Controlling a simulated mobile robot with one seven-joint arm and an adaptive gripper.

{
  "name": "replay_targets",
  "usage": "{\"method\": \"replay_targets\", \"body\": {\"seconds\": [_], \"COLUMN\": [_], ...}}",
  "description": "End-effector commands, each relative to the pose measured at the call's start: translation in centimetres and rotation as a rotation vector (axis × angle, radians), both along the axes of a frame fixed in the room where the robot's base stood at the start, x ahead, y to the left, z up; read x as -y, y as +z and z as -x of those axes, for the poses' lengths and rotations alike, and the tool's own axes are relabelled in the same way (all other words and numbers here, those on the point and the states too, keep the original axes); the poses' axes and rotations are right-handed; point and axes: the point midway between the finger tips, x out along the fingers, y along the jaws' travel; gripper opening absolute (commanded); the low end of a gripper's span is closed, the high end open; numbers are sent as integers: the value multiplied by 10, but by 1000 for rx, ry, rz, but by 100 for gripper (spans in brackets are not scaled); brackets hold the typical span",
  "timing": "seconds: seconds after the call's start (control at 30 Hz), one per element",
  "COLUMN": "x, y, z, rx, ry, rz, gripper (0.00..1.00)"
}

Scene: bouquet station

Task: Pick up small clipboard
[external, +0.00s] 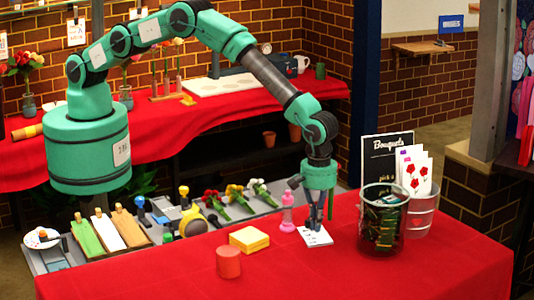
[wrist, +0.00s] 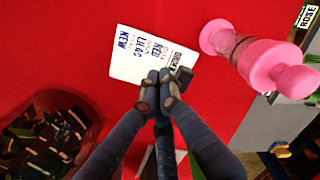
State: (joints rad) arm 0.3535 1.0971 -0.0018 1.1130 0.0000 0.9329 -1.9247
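The small clipboard (external: 314,238) is a white card with printed lettering and a dark clip at one end. It is on or just above the red tablecloth, and I cannot tell whether it touches the cloth. It also shows in the wrist view (wrist: 136,58). My gripper (external: 320,224) points down at its clip end. In the wrist view my fingertips (wrist: 159,80) are close together over that edge, with part of the dark clip showing just to their right. They look shut on the clipboard's clip end, though the exact contact is hidden.
A pink bottle-shaped item (external: 287,215) stands close left of the clipboard. A glass container (external: 382,222) with dark contents stands to the right, before a black sign (external: 385,150). A yellow block (external: 249,239) and a red cylinder (external: 228,262) stand left. The front cloth is clear.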

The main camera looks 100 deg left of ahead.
Motion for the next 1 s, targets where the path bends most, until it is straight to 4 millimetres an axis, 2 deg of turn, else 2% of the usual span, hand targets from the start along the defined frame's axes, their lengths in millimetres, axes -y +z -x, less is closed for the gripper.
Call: {"method": "replay_targets", "body": {"seconds": [0.27, 0.3, 0.4, 0.7, 0.83, 1.0], "x": [36, 33, 32, 32, 32, 32], "y": [-3, 9, 28, 76, 90, 98], "z": [0, -1, -1, 0, 0, 0], "rx": [1, 3, 2, 1, 1, -1], "ry": [-3, 0, 0, -1, -1, -1], "rz": [0, 1, 1, 0, 0, 0], "gripper": [0, 0, 0, 0, 0, 0]}}
